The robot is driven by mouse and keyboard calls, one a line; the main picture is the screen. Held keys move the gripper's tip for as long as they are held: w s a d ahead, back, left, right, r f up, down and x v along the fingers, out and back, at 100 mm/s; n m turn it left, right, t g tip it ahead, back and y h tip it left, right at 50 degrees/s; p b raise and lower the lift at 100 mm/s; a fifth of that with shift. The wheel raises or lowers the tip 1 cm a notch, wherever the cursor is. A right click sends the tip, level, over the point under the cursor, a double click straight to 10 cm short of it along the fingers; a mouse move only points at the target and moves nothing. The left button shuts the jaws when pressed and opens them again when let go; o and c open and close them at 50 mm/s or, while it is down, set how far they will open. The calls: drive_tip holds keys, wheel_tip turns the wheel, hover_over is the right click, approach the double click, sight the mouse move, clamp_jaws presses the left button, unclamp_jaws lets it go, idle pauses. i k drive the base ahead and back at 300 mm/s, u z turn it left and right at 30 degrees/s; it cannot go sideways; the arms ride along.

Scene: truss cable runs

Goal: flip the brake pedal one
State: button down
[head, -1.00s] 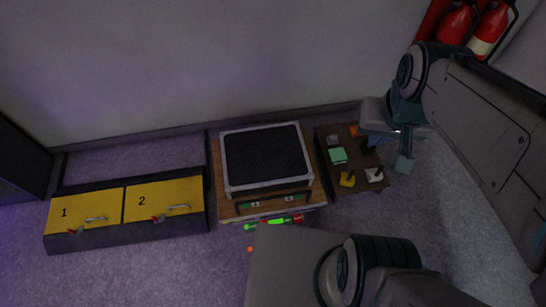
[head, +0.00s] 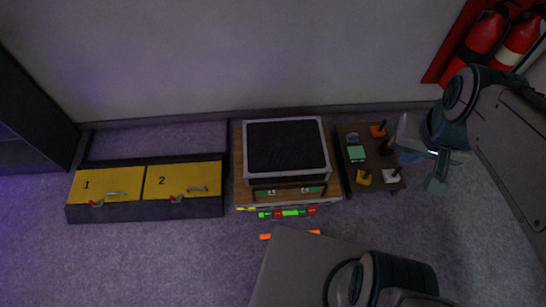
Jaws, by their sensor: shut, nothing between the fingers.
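A yellow panel marked 1 (head: 92,182) lies at the left of a low dark frame, with a red-and-grey lever (head: 110,196) on it. A like panel marked 2 (head: 165,178) lies to its right, with its own lever (head: 188,192). I cannot tell for sure which part is the brake pedal; the panel marked 1 bears the number. My gripper (head: 437,185) is at the right, far from both panels and right of a small brown board. It is shut and appears empty.
A wooden unit with a black-topped box (head: 287,146) stands mid-view. The brown board (head: 350,181) beside it carries several small coloured controls. Orange and green-red bars lie in front. Red extinguishers (head: 484,32) are at upper right. Carpet (head: 140,255) is clear in front of the panels.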

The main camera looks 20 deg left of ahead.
sight(273, 213)
drive_tip(key=u, duration=0.05)
drive_tip(key=k, duration=0.35)
drive_tip(key=u, duration=0.7)
drive_tip(key=i, duration=0.5)
drive_tip(key=u, duration=0.05)
